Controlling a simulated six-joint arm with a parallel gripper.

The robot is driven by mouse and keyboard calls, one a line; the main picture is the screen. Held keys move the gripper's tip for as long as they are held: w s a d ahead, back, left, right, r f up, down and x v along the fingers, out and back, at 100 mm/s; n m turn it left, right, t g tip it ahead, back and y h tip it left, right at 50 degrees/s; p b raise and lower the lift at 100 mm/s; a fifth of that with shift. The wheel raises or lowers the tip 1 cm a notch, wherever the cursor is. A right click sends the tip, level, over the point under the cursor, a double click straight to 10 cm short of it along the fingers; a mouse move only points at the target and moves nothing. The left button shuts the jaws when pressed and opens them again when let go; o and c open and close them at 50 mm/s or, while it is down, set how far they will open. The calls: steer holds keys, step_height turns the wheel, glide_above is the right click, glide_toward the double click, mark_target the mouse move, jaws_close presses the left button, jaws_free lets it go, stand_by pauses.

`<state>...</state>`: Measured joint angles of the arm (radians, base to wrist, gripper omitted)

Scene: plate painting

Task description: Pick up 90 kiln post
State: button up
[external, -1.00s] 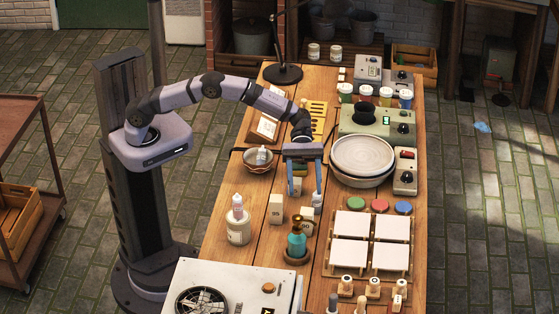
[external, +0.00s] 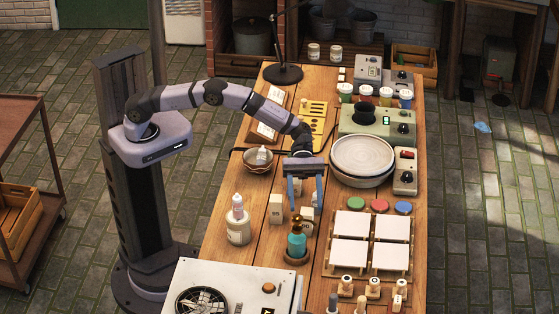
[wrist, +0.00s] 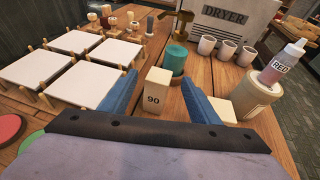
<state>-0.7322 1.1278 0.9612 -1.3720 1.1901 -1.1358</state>
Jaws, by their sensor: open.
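The kiln post marked 90 (wrist: 156,92) is a pale upright block standing on the wooden table. In the external view this post (external: 307,225) stands beside the green bottle, partly behind it. My gripper (external: 306,203) is open above it, pointing down. In the wrist view the post shows between the two blue fingers of my gripper (wrist: 158,80), with gaps at both sides and no visible contact. A second pale post (external: 276,209), its number seemingly 95, stands to the left, outside the fingers. The right finger partly hides it in the wrist view (wrist: 222,109).
A green bottle (external: 297,243) stands close to the 90 post. White tiles on a rack (external: 350,224) and a round plate (external: 362,155) lie right. The dryer (external: 235,290) is at the near end.

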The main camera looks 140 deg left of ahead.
steer(key=shift+x, duration=0.95)
steer(key=c, duration=1.4)
steer(key=shift+r, duration=0.15)
